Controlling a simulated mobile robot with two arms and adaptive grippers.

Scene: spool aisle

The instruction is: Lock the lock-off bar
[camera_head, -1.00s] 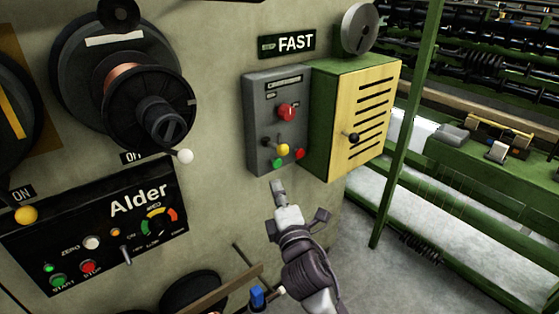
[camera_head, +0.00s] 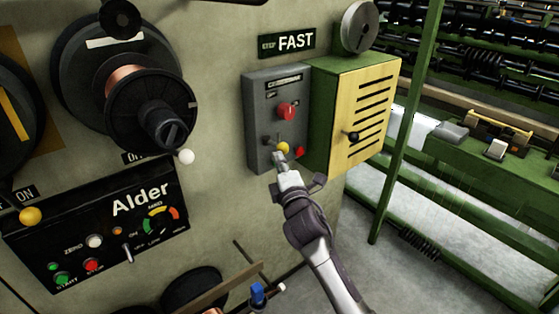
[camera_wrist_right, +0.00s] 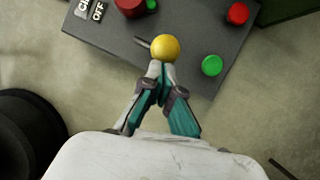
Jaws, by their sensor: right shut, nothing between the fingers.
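A grey control box (camera_head: 262,115) hangs on the wall under the FAST sign. It carries a red knob (camera_head: 287,111), a short bar with a yellow ball (camera_head: 283,148), and a red button (camera_head: 300,152). In the right wrist view, the yellow ball (camera_wrist_right: 165,47) has a dark stub beside it at upper left. I cannot tell for sure which part is the lock-off bar. My right gripper (camera_head: 281,160) is shut and empty, its tips just below the yellow ball. The tips (camera_wrist_right: 157,70) overlap the ball's lower edge; contact is unclear. My left gripper is out of view.
A green cabinet with a yellow slatted door (camera_head: 362,118) adjoins the box on the right. At left are a copper spool (camera_head: 125,80), a white-ball lever (camera_head: 186,157) and the Alder panel (camera_head: 100,225). A green post (camera_head: 405,130) stands right of the cabinet.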

